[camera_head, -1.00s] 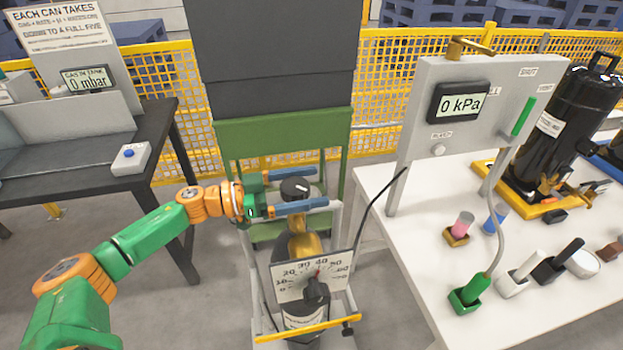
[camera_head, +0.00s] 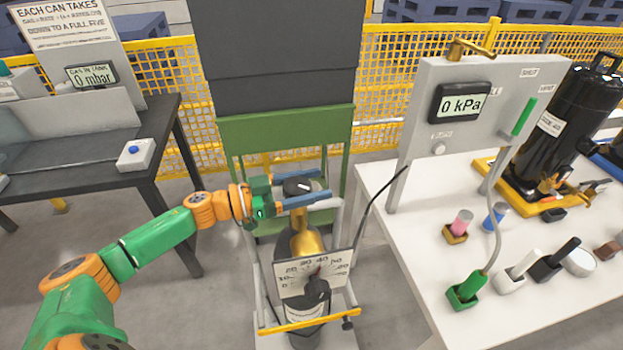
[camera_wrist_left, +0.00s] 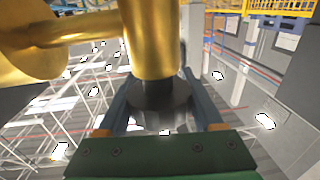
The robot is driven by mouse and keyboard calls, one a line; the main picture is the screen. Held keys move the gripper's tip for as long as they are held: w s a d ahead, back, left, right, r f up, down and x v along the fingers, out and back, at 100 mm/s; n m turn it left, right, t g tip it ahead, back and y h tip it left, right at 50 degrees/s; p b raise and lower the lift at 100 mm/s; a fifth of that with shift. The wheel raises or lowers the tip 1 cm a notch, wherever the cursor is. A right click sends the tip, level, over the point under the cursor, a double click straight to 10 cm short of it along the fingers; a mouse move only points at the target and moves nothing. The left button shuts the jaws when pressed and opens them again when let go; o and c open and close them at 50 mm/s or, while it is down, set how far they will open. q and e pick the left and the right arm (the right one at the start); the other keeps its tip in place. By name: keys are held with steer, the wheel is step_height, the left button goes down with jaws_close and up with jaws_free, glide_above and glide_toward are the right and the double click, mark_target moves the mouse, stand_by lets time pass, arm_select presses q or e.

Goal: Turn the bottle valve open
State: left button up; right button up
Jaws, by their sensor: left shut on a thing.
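The bottle valve has a dark round knob (camera_head: 297,187) with a white mark on top. It sits above the brass valve body and the brass-shouldered bottle (camera_head: 306,243), which stands upright on a cart. My left gripper (camera_head: 318,190) reaches in from the left, its two blue fingers shut on the knob from both sides. The left wrist view shows the dark knob (camera_wrist_left: 160,100) between the fingers, under the brass body (camera_wrist_left: 152,40). My right gripper is not in view.
A white table (camera_head: 400,220) on the right carries a panel reading 0 kPa (camera_head: 464,103), a black compressor (camera_head: 555,125) and several small holders. A dark bench (camera_head: 60,190) stands at left. A green frame (camera_head: 285,135) rises behind the bottle.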

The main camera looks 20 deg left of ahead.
arm_select(q)
steer(key=n+t+y+p, duration=0.1)
steer(key=n+y+p, duration=0.1)
steer(key=y, duration=0.1)
steer(key=a+n+t+y+p, duration=0.1)
steer(key=n+t+y+p, duration=0.1)
steer(key=y, duration=0.1)
steer(key=n+t+y+p, duration=0.2)
steer(key=p, duration=0.1)
steer(key=shift+w+a+r+n+y, duration=0.15)
steer(key=shift+w+r+n+y, duration=0.05)
steer(key=shift+w+n+y, duration=0.2)
steer(key=shift+a+f+n+t+y+p, duration=0.1)
steer(key=shift+a+n+t+y+p, duration=0.1)
steer(key=shift+n+y, duration=0.6)
steer(key=shift+a+n+t+y+p, duration=0.2)
steer(key=shift+n+y, duration=0.2)
steer(key=shift+y, duration=0.8)
steer(key=shift+w, duration=0.1)
steer(key=o, duration=1.4)
steer(key=shift+c, duration=0.2)
steer(key=shift+w, duration=0.1)
